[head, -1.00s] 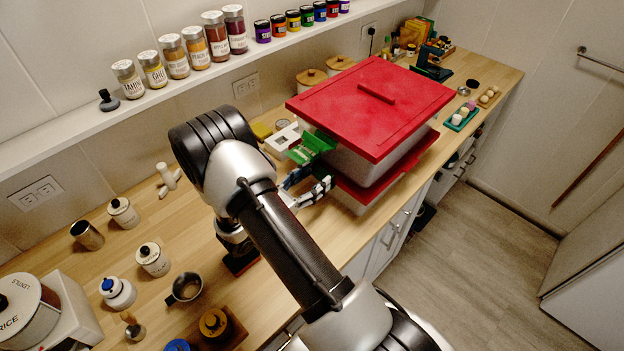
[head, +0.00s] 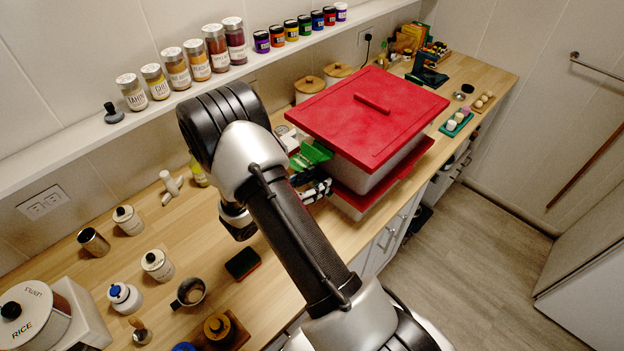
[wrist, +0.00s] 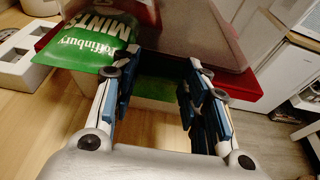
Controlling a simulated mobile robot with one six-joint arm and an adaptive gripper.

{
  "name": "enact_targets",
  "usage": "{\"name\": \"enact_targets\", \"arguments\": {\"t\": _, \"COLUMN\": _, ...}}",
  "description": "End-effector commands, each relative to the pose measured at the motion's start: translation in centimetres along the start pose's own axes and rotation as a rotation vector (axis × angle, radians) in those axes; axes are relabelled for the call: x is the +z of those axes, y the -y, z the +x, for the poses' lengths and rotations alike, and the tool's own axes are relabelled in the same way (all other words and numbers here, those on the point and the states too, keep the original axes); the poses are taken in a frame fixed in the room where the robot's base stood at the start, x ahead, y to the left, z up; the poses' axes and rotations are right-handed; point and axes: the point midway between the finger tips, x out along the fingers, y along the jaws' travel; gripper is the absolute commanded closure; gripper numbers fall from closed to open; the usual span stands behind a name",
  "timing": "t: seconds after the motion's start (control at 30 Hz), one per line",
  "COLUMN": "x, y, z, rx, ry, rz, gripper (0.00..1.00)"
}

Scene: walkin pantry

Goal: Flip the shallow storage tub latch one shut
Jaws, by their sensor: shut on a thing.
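Two white tubs with red lids are stacked on the counter, the larger red lid (head: 365,110) on top. The lower, shallower tub (head: 346,204) has its own red lid (head: 397,178), which juts out beneath the upper tub. My gripper (head: 317,188) is at the tub's left end, partly hidden by my arm. In the wrist view, my gripper (wrist: 158,80) has its fingers on either side of a green latch (wrist: 160,90) just below a red lid edge. It is shut on that latch. The latch's exact angle is hard to tell.
A green mints packet (wrist: 90,42) lies against the tubs, close to my left finger. A white holder (wrist: 22,55) stands beside it. Spice jars line the shelf (head: 60,152). The counter front edge is close to the tubs.

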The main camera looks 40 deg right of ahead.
Motion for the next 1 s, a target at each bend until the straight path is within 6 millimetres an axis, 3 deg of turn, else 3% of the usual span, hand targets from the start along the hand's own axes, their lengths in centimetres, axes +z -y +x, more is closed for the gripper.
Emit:
{"name": "enact_targets", "arguments": {"t": 0.27, "x": 0.00, "y": -0.01, "z": 0.07, "rx": 0.000, "ry": -0.005, "rz": 0.000, "gripper": 0.83}}
{"name": "enact_targets", "arguments": {"t": 0.3, "x": 0.00, "y": -0.01, "z": 0.07, "rx": 0.000, "ry": -0.005, "rz": 0.000, "gripper": 0.57}}
{"name": "enact_targets", "arguments": {"t": 0.6, "x": 0.00, "y": -0.01, "z": 0.06, "rx": 0.000, "ry": -0.004, "rz": 0.000, "gripper": 0.38}}
{"name": "enact_targets", "arguments": {"t": 1.0, "x": -0.01, "y": -0.09, "z": -0.59, "rx": 0.002, "ry": -0.004, "rz": -0.001, "gripper": 0.38}}
